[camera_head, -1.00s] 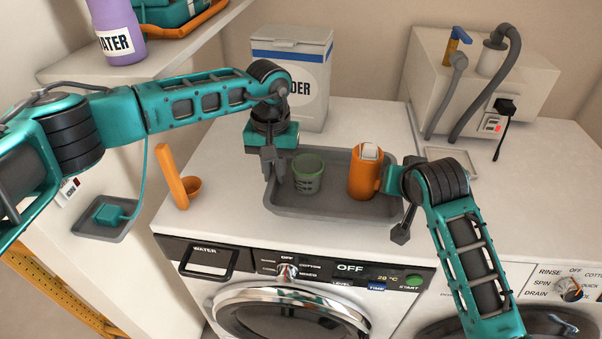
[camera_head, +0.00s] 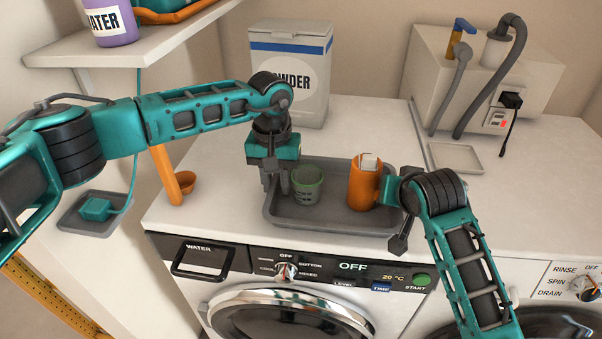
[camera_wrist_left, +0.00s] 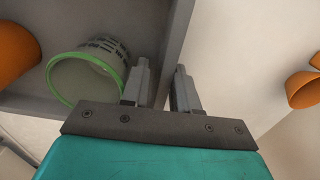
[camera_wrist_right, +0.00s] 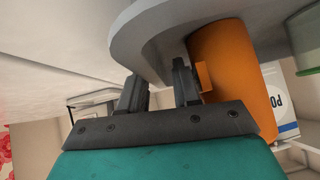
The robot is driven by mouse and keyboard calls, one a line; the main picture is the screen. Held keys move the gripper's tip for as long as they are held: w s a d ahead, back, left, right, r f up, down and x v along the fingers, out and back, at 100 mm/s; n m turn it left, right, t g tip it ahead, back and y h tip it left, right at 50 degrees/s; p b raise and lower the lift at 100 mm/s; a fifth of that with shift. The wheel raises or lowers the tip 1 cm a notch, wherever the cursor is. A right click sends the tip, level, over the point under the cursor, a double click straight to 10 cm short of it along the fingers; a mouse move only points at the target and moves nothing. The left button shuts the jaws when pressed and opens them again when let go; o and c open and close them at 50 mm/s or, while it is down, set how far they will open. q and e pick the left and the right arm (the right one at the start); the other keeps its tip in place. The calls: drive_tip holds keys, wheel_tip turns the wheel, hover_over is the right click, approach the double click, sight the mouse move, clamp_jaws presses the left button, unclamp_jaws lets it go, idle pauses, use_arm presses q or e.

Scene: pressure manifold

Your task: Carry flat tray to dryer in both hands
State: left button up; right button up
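The flat grey tray (camera_head: 330,223) is on or just above the white counter; I cannot tell which. It carries a clear cup (camera_head: 307,185) with a green rim, and an orange mug (camera_head: 364,184) with something pale in it. My left gripper (camera_head: 277,186) is shut on the tray's left wall, which runs between its fingers in the left wrist view (camera_wrist_left: 165,85). My right gripper (camera_wrist_right: 158,82) is shut on the rim at the tray's right end, beside the mug. Its fingers are partly hidden in the head view. Both cup and mug stand upright.
The powder box (camera_head: 290,75) stands behind the tray. An orange scoop (camera_head: 178,184) is on the left. To the right, a shallow tray (camera_head: 456,157) lies before a beige unit (camera_head: 487,85) with hoses. The counter above the dryer (camera_head: 560,205) is largely clear.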

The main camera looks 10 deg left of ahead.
use_arm(q)
drive_tip(key=o, duration=0.3)
drive_tip(key=shift+d, duration=0.1)
use_arm(e)
drive_tip(key=shift+o, duration=1.4)
drive_tip(key=shift+a, duration=0.1)
drive_tip(key=shift+o, duration=0.3)
drive_tip(key=shift+d, duration=0.25)
use_arm(q)
wheel_tip(320, 180, up, 12)
drive_tip(key=shift+r, duration=0.1)
use_arm(e)
drive_tip(key=a+v, duration=0.1)
drive_tip(key=v, duration=1.1)
drive_tip(key=shift+d, duration=0.4)
use_arm(q)
drive_tip(key=shift+a, duration=0.2)
